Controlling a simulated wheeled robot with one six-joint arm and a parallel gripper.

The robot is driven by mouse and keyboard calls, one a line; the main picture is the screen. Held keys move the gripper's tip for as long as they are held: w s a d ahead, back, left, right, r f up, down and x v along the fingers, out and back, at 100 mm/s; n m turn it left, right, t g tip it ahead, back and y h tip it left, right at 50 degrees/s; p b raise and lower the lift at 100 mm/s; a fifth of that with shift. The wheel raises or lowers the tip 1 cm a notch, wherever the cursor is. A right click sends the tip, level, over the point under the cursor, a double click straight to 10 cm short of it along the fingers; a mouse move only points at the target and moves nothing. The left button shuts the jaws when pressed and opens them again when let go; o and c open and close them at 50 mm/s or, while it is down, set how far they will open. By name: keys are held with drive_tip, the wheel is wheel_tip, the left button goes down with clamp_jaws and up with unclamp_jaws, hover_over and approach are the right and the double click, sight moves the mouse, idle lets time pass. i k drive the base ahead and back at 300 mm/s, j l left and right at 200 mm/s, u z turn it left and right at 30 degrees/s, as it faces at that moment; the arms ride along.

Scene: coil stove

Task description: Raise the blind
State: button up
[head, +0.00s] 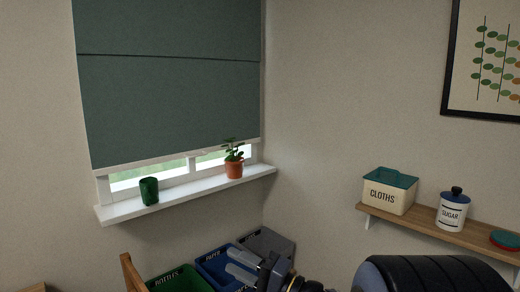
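The blind (165,110) is dark green fabric and hangs over most of the window. Its pale bottom rail (150,160) is above the sill, leaving a low strip of glass (147,174) uncovered. A small light piece shows under the rail near its middle, too small to make out. The top of the blind is out of view. My gripper (231,262) is low in the view, below the sill and well away from the blind. Its two grey fingers are apart, with nothing seen between them.
Bins labelled bottles (180,278) and paper (212,262), and a grey bin (268,243), are below. A shelf (425,222) at right holds a cloths box (388,192) and sugar jar (453,210).

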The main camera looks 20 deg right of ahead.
sight(139, 112)
drive_tip(key=i+l+z, duration=0.1)
drive_tip(key=i, duration=0.8)
drive_tip(key=i+l+z, duration=0.1)
drive_tip(key=i+l, duration=0.15)
drive_tip(key=i, duration=0.6)
drive_tip(key=i+j+u, duration=0.1)
drive_tip(key=i+u, duration=0.2)
drive_tip(key=i, duration=0.4)
